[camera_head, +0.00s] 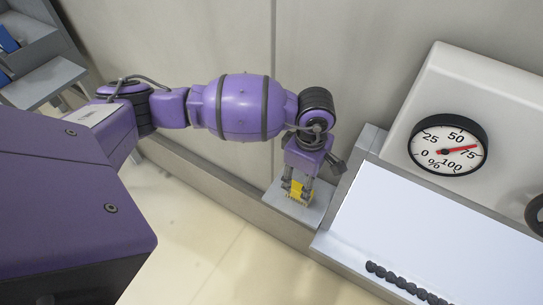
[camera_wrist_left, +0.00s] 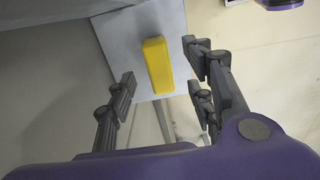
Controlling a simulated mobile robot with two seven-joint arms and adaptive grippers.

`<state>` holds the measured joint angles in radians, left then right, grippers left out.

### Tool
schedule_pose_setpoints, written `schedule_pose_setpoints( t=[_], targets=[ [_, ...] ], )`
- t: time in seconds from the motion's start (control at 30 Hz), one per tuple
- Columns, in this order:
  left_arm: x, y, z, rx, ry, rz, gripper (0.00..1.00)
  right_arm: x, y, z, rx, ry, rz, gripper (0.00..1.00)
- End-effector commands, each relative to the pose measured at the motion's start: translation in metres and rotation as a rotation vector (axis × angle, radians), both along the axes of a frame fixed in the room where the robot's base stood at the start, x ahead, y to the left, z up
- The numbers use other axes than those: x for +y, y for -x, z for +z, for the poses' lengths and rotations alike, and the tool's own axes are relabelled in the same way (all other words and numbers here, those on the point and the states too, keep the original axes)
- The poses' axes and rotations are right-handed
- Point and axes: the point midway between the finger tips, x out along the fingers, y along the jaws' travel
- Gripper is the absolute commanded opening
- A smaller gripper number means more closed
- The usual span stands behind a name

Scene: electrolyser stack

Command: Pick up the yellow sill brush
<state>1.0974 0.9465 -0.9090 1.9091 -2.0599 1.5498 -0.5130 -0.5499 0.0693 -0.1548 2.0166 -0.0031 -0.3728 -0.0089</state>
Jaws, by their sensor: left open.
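The yellow sill brush (camera_wrist_left: 157,66) lies on a small light-grey plate (camera_wrist_left: 112,38) in the left wrist view. In the head view the brush (camera_head: 298,189) shows just below my left gripper (camera_head: 297,192), partly hidden by its fingers, on the plate (camera_head: 312,212). My left gripper is open, and in the wrist view its fingers (camera_wrist_left: 163,92) stand on either side of the brush with gaps at both sides. I cannot tell from these views how far above the brush the fingertips are. My right gripper is not in view.
A white housing with a round percent gauge (camera_head: 448,145) stands at the right. A pale sloping panel (camera_head: 400,235) in front of it bears a row of black knobs (camera_head: 405,284). A wall (camera_head: 340,60) rises behind the plate. Grey shelving (camera_head: 40,80) is at the far left.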

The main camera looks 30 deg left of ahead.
Motion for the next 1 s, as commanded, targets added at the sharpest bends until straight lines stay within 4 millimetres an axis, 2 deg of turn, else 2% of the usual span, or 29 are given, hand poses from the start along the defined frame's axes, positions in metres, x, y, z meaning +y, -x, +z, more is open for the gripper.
schedule_pose_setpoints(
  t=[0.07,0.27,0.6,0.9,1.0],
  targets=[
    [0.003,-0.005,-0.001,-0.013,-0.015,-0.004,0.48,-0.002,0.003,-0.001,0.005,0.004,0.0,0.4],
    [0.003,-0.005,-0.023,-0.013,-0.015,-0.004,0.48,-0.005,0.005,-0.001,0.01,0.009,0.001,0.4],
    [0.008,-0.005,-0.068,-0.012,-0.012,-0.003,0.48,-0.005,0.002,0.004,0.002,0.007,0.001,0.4],
    [0.008,-0.004,-0.074,-0.013,-0.012,-0.005,0.48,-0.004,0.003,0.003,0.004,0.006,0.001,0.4],
    [0.008,-0.004,-0.074,-0.013,-0.012,-0.004,0.37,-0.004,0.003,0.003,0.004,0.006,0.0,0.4]
  ],
)
